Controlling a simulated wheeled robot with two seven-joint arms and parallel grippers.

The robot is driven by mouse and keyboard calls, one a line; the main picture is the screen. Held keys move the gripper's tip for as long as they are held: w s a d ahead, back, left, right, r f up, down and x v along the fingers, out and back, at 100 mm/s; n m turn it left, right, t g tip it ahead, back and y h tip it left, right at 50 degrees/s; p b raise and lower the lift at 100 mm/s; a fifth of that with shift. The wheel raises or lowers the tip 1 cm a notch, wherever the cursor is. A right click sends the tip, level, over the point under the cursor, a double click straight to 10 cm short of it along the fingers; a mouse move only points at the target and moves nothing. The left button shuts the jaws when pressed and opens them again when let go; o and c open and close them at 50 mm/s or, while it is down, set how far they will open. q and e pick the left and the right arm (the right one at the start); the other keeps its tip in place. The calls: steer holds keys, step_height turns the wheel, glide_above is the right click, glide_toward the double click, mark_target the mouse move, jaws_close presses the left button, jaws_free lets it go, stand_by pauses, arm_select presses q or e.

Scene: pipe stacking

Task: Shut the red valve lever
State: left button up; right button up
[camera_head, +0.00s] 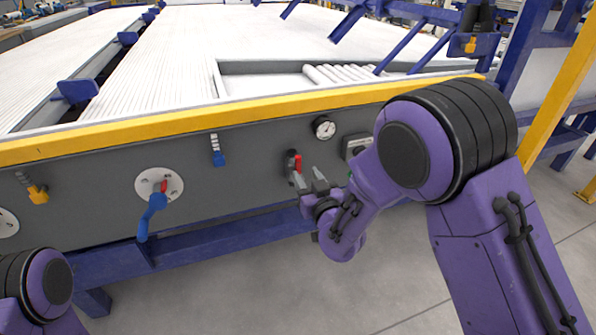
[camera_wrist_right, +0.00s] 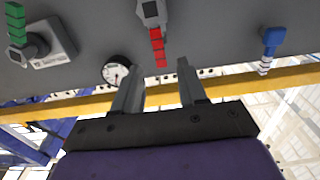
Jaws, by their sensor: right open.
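The red valve lever (camera_head: 298,162) is on the grey panel, right of the middle in the head view, on a dark valve body. In the right wrist view the red lever (camera_wrist_right: 157,46) hangs from its grey valve body (camera_wrist_right: 152,13) and shows beyond the two fingertips, roughly between their lines. My right gripper (camera_head: 309,179) is just in front of the lever in the head view. Its fingers (camera_wrist_right: 158,72) are apart with nothing between them; I cannot tell whether they touch the lever. My left arm shows at the lower left, but its gripper is out of view.
A round gauge (camera_head: 324,128) sits above and right of the lever. A green-handled valve (camera_wrist_right: 15,22) is nearby. A blue lever (camera_head: 219,158), a large blue handle (camera_head: 152,214) and a yellow valve (camera_head: 38,194) line the panel. A yellow rail (camera_head: 150,124) runs along the top.

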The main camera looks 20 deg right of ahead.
mark_target(299, 165)
steer(key=w+b, duration=0.1)
steer(key=w, duration=0.6)
steer(key=shift+a+f, duration=0.1)
jaws_close()
